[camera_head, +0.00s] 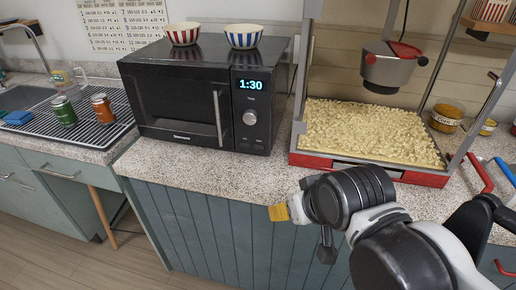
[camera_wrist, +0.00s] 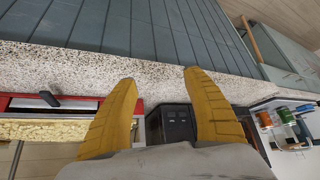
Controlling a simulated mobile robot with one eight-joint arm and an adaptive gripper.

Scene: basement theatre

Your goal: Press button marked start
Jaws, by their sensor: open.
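A black microwave (camera_head: 172,98) stands on the speckled counter. Its right panel has a display (camera_head: 251,85) reading 1:30, and a round knob (camera_head: 249,118) below. I cannot make out a button marked start. My gripper (camera_head: 279,212) has yellow fingers and is in front of the counter's front edge, below and right of the microwave, apart from it. In the wrist view, my gripper (camera_wrist: 160,78) shows two spread fingers with nothing between them. Part of the dark microwave (camera_wrist: 172,126) shows there upside down, between and behind the fingers.
A popcorn machine (camera_head: 365,170) with a red base stands right of the microwave. Two striped bowls, red (camera_head: 183,34) and blue (camera_head: 243,37), sit on the microwave. A drying rack (camera_head: 88,133) with cans lies left. A narrow counter strip (camera_head: 205,165) before the microwave is clear.

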